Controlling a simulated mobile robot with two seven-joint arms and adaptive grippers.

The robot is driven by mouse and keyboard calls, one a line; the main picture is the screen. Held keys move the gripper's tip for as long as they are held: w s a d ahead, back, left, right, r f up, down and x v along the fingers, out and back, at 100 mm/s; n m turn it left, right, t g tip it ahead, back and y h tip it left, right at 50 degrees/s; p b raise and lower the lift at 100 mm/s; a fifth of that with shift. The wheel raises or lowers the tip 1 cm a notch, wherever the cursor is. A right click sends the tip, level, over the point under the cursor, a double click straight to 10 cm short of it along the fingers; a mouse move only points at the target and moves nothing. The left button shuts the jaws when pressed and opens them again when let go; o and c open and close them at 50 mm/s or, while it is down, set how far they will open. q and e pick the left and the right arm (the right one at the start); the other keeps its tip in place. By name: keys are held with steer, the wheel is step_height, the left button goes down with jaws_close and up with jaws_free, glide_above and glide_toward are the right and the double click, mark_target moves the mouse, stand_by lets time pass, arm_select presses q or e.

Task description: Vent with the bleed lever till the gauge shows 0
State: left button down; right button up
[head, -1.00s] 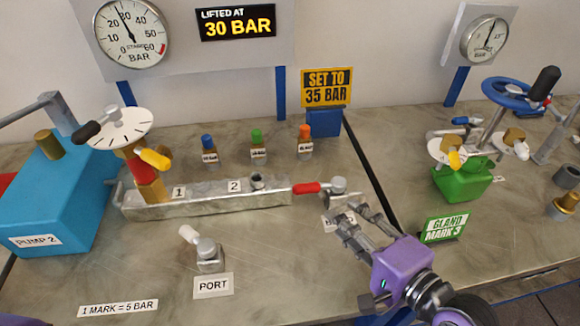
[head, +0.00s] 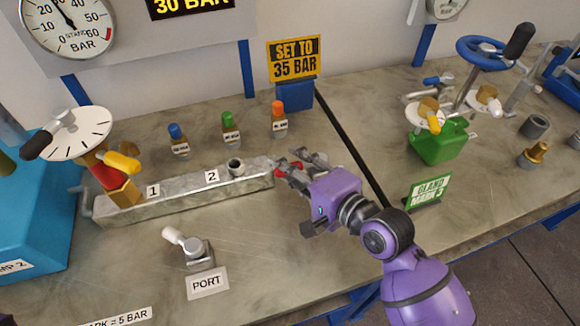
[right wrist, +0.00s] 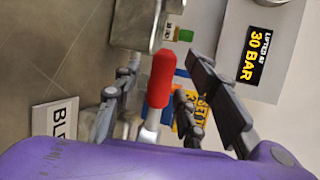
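The bleed lever has a red handle (right wrist: 160,78) on a pale shaft. In the head view the red handle (head: 284,169) shows at the right end of the metal manifold (head: 190,192), mostly covered by my gripper. My right gripper (head: 300,163) is open around it; in the right wrist view the fingers (right wrist: 165,95) stand apart on both sides of the handle, with gaps. The round gauge (head: 67,20) at the upper left is cut by the top edge; its needle points between 20 and 30. My left gripper is not in view.
A white-handled port valve (head: 198,250) stands in front of the manifold. Capped bottles (head: 231,130) stand behind it. A green sign (head: 428,189) stands near my right arm.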

steer(key=shift+w+a, duration=0.1)
steer(key=shift+c, duration=0.5)
steer(key=c, duration=0.8)
jaws_close()
